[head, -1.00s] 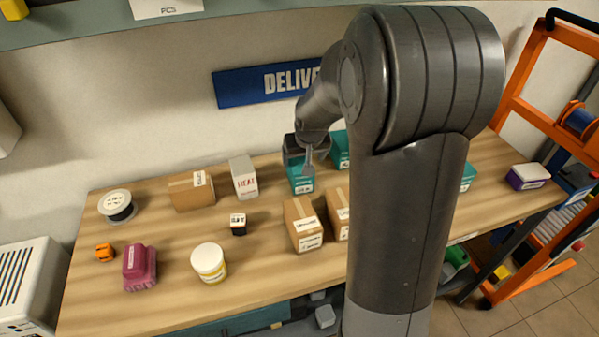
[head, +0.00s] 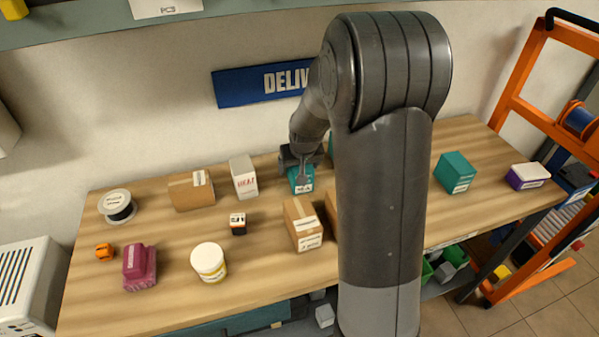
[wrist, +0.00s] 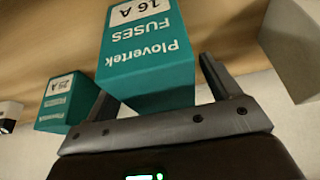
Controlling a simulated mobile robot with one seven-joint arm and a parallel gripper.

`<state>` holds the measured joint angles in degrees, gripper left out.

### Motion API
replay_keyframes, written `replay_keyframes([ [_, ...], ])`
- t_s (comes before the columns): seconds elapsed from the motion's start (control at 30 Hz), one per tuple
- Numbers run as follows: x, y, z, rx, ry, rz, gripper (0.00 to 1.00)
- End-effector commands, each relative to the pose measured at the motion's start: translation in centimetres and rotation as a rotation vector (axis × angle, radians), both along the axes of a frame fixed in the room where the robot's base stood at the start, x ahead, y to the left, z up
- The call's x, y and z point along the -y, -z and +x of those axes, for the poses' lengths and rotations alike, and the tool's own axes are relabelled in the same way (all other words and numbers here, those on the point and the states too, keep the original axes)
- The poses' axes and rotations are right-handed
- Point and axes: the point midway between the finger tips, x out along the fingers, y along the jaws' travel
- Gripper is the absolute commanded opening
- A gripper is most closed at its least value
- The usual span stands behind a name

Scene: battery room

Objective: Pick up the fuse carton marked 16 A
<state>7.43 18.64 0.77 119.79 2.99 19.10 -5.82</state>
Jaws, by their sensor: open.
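The teal fuse carton marked 16 A (wrist: 148,58) fills the middle of the wrist view, its print upside down. In the head view the teal carton (head: 302,187) at my gripper stands upright near the back of the bench, its top partly covered. My gripper (head: 301,168) points down over it. In the wrist view my gripper (wrist: 156,82) is open, with one finger on each side of the carton. I cannot tell whether the fingers touch it. A similar teal carton marked 25 A (wrist: 66,101) stands beside it at the left of the wrist view.
A white box (head: 243,177) stands left of the carton and brown boxes (head: 303,225) stand in front. Another teal carton (head: 454,173) and a purple-and-white box (head: 527,177) are at the right. My arm hides part of the bench (head: 290,270).

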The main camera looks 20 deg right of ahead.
Motion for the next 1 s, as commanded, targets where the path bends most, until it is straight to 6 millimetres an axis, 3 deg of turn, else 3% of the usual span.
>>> replay_keyframes([
  [0.6,0.00,0.48,-0.02,-0.001,0.000,0.000,0.82],
  [1.0,0.00,0.47,-0.01,0.000,0.000,0.000,0.49],
])
